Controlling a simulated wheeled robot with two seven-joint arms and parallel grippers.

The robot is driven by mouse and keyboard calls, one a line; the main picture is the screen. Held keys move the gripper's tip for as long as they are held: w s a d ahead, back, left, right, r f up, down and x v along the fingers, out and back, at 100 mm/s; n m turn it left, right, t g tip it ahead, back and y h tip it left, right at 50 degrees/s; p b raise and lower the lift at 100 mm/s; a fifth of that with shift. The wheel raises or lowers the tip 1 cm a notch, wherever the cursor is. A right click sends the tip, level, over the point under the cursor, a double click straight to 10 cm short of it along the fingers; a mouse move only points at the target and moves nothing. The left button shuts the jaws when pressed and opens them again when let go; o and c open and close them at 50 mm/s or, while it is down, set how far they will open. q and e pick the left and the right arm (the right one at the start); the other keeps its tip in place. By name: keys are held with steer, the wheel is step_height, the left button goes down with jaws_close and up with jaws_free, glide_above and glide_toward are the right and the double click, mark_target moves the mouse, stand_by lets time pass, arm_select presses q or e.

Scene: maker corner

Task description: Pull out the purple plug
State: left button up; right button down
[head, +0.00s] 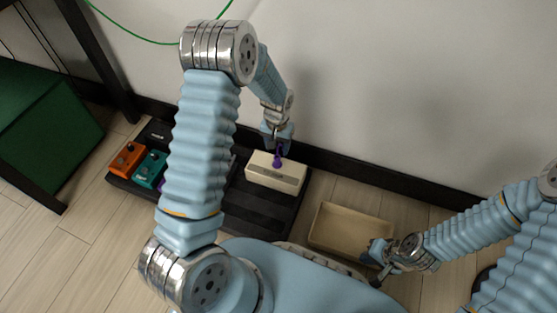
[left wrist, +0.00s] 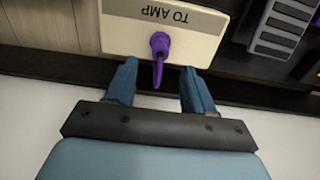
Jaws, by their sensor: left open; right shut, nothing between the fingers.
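The purple plug (head: 278,157) sits in the cream box (head: 262,176) on the dark board on the floor. In the left wrist view the plug (left wrist: 159,46) stands on the cream box (left wrist: 117,36), whose label reads "TO AMP". My left gripper (left wrist: 160,75) is open, its two blue fingers spread on either side of the plug's trailing end. In the head view my left gripper (head: 279,138) is just above and behind the plug. My right gripper (head: 370,262) is shut and empty, by the beige tray.
An open beige tray (head: 322,211) lies on the floor right of the board (head: 236,218). Orange (head: 127,160) and teal (head: 150,169) pedals stand on the board's left part. A dark green box (head: 45,120) is at left. The wall (head: 385,100) is close behind.

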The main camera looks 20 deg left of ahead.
mark_target(277, 157)
arm_select(q)
step_height(277, 157, down, 8)
steer(key=b, duration=0.5)
stand_by(1.0)
jaws_close()
steer(key=shift+r, duration=0.2)
steer(key=shift+r+p, duration=1.95)
steer(key=shift+r, duration=0.95)
